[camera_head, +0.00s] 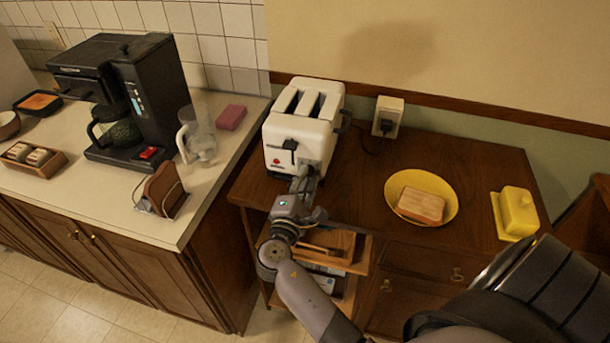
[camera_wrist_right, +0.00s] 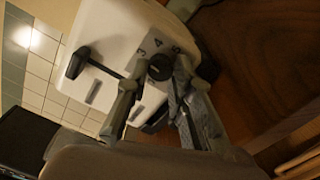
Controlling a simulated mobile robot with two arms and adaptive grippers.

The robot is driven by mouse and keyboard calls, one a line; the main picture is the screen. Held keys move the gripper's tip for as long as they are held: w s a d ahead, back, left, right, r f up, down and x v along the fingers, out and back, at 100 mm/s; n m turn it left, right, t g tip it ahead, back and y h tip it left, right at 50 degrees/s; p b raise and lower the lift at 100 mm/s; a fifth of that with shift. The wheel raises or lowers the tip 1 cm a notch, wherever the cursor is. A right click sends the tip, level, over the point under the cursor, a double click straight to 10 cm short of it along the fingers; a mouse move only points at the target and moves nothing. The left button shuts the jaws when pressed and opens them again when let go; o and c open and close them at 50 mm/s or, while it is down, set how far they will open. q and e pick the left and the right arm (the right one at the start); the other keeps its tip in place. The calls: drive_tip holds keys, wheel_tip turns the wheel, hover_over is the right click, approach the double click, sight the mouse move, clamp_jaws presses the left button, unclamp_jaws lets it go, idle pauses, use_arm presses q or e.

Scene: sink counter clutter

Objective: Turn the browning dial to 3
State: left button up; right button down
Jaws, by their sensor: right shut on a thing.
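The white two-slot toaster (camera_head: 318,103) stands on the brown wooden cabinet against the wall. Its black lever (camera_head: 290,146) shows on the front and also in the right wrist view (camera_wrist_right: 78,62). The black browning dial (camera_wrist_right: 160,67) shows in the right wrist view, with the digits 3, 4 and 5 printed around it. Which digit it points to is too small to tell. My right gripper (camera_head: 305,179) is at the toaster's front, its fingers on either side of the dial and shut on it; it hides the dial in the head view. My left gripper is not in view.
A yellow plate (camera_head: 393,193) with bread (camera_head: 421,206) and a yellow butter dish (camera_head: 517,213) are to the right. A wall outlet (camera_head: 387,116) is behind. A coffee maker (camera_head: 150,100), glass pitcher (camera_head: 199,135) and napkin holder (camera_head: 163,189) stand on the left counter.

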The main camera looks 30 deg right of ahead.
drive_tip(key=shift+n, duration=0.4)
drive_tip(key=c, duration=1.4)
unclamp_jaws()
drive_tip(key=v, duration=0.7)
drive_tip(key=shift+a, duration=0.2)
drive_tip(key=shift+s, duration=0.2)
